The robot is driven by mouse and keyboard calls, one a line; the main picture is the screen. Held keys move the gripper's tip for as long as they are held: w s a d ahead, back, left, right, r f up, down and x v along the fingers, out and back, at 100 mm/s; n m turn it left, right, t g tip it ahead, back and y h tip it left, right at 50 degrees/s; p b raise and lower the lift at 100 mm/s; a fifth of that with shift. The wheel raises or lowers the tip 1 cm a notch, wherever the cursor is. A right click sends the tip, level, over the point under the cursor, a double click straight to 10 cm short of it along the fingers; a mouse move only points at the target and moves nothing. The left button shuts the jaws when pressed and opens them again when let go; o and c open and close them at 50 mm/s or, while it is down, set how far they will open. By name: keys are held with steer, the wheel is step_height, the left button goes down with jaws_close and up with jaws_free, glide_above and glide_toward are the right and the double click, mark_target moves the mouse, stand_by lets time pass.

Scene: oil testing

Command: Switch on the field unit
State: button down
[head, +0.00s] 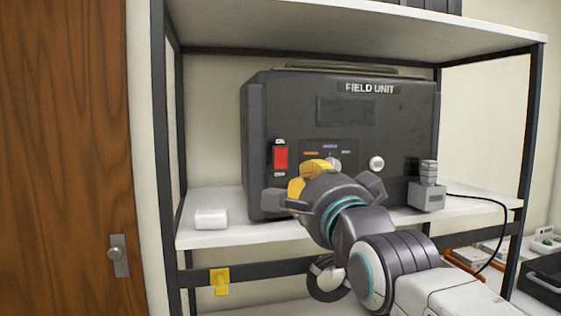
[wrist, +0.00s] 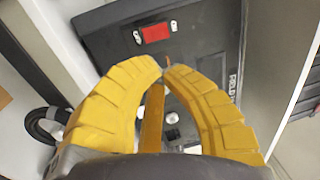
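The field unit (head: 400,110) is a dark grey box with a "FIELD UNIT" label, on the white middle shelf. Its red rocker switch (head: 280,158) is at the left of its front face, with small labels above and below. The red switch also shows in the wrist view (wrist: 155,33), just beyond my fingertips and apart from them in the picture. My gripper (head: 310,176) is in front of the unit's lower front, right of and below the switch, hiding part of the panel. In the wrist view its yellow fingertips (wrist: 163,69) meet with nothing seen held.
A white block (head: 211,218) lies on the shelf left of the unit. A grey device (head: 427,196) with a cable stands at the right. Dark shelf posts (head: 174,150) frame the space. A wooden door (head: 60,150) is at far left.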

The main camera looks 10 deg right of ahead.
mark_target(282, 156)
steer(key=shift+w, duration=0.15)
steer(key=w+p, duration=0.2)
steer(key=w, duration=0.2)
steer(key=w+r+p, duration=0.1)
steer(key=w+p, duration=0.5)
steer(key=w, duration=0.1)
steer(key=shift+w+r, duration=0.25)
steer(key=shift+w, duration=0.1)
steer(key=shift+w+r+p, duration=0.1)
steer(key=shift+w+p, duration=0.3)
steer(key=shift+w, duration=0.55)
